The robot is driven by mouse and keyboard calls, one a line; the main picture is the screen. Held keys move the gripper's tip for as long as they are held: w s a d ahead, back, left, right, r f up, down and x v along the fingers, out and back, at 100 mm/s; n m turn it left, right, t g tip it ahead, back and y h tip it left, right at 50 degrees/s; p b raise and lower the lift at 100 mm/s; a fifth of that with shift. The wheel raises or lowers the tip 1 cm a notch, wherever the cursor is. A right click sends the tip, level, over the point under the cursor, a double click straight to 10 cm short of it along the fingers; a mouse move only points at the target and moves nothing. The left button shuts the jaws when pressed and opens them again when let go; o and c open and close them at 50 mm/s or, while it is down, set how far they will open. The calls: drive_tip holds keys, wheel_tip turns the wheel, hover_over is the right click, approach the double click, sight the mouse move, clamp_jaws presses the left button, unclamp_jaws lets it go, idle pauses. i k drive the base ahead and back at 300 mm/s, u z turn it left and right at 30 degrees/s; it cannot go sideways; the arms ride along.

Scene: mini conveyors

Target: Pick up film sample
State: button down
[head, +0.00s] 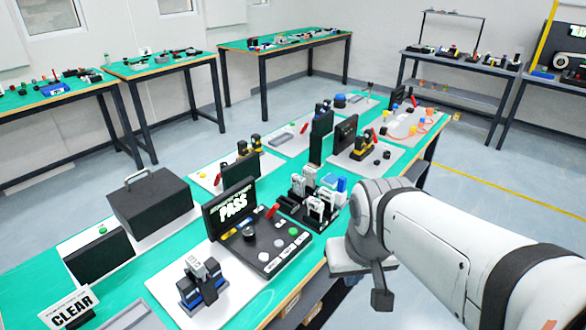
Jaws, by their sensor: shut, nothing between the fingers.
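I cannot make out for certain which thing is the film sample. A black rack (290,207) on the green table holds several upright white and grey pieces (314,207), too small to name. A grey and blue block device (203,281) stands on a white plate at the front. A black tester with a screen (232,207) reading "PASS" stands between them. My gripper (381,298) is at the right, past the table's front edge. It looks shut and empty, pointing down, apart from everything on the table.
A dark box with a handle (150,200), a black panel (98,257) and a "CLEAR" sign (68,308) stand at the left. An upright black panel (321,135) rises behind the rack. Other benches line the walls. The floor right of the table (500,185) is clear.

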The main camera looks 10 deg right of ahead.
sight(198, 269)
drive_tip(key=u, duration=0.35)
drive_tip(key=k, duration=1.3)
drive_tip(key=u, duration=0.45)
drive_tip(key=i, duration=1.05)
drive_tip(key=u, duration=0.05)
